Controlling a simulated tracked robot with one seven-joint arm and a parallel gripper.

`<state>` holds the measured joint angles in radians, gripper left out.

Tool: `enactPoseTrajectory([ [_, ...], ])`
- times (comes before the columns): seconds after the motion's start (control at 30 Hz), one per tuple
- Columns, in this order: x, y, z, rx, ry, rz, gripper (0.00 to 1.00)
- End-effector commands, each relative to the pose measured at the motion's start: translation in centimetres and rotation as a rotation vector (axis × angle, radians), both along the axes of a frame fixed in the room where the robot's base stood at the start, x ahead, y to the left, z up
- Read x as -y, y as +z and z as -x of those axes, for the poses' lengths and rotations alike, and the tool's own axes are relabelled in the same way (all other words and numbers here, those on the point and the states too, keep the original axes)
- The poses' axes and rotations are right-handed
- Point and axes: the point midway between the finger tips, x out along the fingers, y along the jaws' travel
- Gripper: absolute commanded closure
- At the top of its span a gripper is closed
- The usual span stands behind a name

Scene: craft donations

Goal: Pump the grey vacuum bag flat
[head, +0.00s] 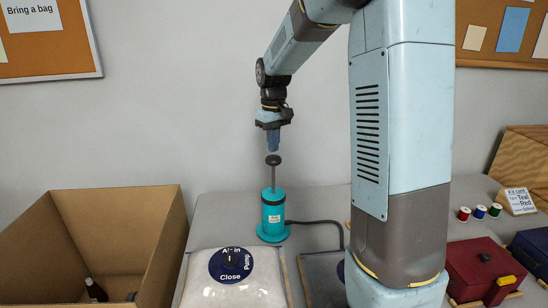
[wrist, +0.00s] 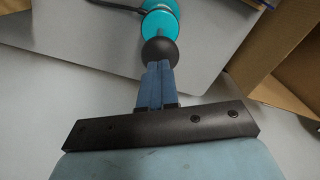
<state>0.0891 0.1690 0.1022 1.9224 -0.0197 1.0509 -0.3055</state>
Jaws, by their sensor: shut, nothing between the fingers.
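A teal hand pump (head: 272,215) stands upright on the table, with its thin rod raised and a dark round knob (head: 273,160) on top. My gripper (head: 273,150) is shut and empty, pointing down just above the knob; in the wrist view its blue fingertips (wrist: 158,66) overlap the knob (wrist: 159,50), and I cannot tell if they touch. A dark hose (head: 315,222) runs right from the pump towards a flat-looking grey bag (head: 318,280), largely hidden behind my arm. A pale bag (head: 250,296) with a dark blue dial marked "Air in", "Pump" and "Close" (head: 231,265) lies left of it.
An open cardboard box (head: 155,225) stands at the left with a dark bottle-like thing inside. At the right are a red box (head: 482,268), a dark blue box (head: 530,250), thread spools (head: 479,212) and a small card sign (head: 518,201). My arm hides the table's middle.

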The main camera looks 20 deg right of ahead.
Motion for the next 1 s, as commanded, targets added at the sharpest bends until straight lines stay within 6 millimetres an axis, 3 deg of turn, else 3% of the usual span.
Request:
enactPoseTrajectory([
  [0.33, 0.0, -0.2, 0.0, -0.001, 0.0, 0.0, 1.0],
  [1.0, 0.0, -4.3, 0.0, -0.002, 0.001, 0.001, 1.0],
])
